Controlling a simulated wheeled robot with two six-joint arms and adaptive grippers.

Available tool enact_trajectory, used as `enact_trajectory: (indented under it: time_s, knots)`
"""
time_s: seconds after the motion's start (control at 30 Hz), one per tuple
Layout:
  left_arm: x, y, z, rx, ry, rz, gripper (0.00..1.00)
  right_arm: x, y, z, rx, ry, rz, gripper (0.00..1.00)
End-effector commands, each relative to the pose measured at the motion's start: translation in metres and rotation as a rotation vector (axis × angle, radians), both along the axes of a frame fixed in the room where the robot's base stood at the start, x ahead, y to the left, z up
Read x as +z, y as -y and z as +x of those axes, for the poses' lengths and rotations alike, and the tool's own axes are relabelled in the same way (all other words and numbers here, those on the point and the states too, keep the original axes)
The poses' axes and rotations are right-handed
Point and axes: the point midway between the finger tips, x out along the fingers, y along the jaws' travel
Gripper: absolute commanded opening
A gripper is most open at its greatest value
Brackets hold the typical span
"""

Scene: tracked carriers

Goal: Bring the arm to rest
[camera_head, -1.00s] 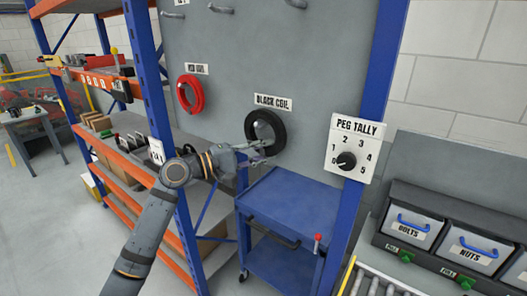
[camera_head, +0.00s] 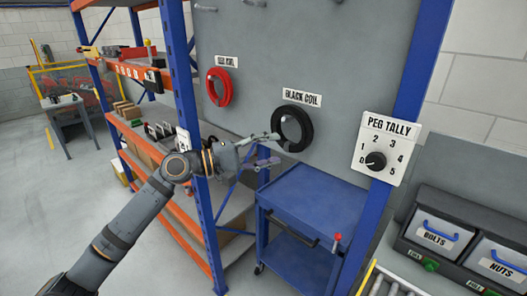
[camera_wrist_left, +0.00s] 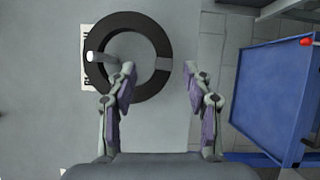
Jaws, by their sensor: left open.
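My left arm (camera_head: 125,225) reaches in from the lower left in the head view. Its gripper (camera_head: 272,150) is open and empty, just left of the black coil (camera_head: 306,142). The black coil hangs on a peg of the grey board under the BLACK COIL label. In the left wrist view the gripper (camera_wrist_left: 159,80) has its two fingers spread, with the black coil (camera_wrist_left: 95,42) and its white-tipped peg beyond them. The fingers appear apart from the coil. My right gripper is in neither view.
A red coil (camera_head: 220,88) hangs further left on the board (camera_head: 300,60). A blue cart (camera_head: 308,198) stands below. The PEG TALLY dial (camera_head: 376,160) is at the right, beyond it the BOLTS bin (camera_head: 435,236) and NUTS bin (camera_head: 497,262). An orange-and-blue shelf (camera_head: 190,205) stands close behind my arm.

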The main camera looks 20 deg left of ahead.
Motion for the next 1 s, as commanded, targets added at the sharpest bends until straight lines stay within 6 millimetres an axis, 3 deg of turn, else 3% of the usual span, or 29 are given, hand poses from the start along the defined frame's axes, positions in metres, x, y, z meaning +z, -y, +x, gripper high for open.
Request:
enact_trajectory:
  time_s: [0.3, 0.67, 0.77, 0.87, 1.0]
  knots:
    - [-0.001, -0.015, -0.013, 0.002, -0.002, 0.001, 0.51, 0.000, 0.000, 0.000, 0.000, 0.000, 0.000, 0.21]
    - [-0.008, -0.021, -0.008, 0.023, -0.001, 0.005, 0.51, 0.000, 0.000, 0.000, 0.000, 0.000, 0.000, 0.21]
    - [-0.039, -0.045, 0.013, 0.110, 0.000, 0.047, 0.51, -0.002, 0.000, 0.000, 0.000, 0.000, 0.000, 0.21]
    - [-0.103, -0.087, 0.041, 0.250, -0.009, 0.146, 0.51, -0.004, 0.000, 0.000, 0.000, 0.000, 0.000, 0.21]
    - [-0.215, -0.145, 0.058, 0.423, -0.063, 0.343, 0.51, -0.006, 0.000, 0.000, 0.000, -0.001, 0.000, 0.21]
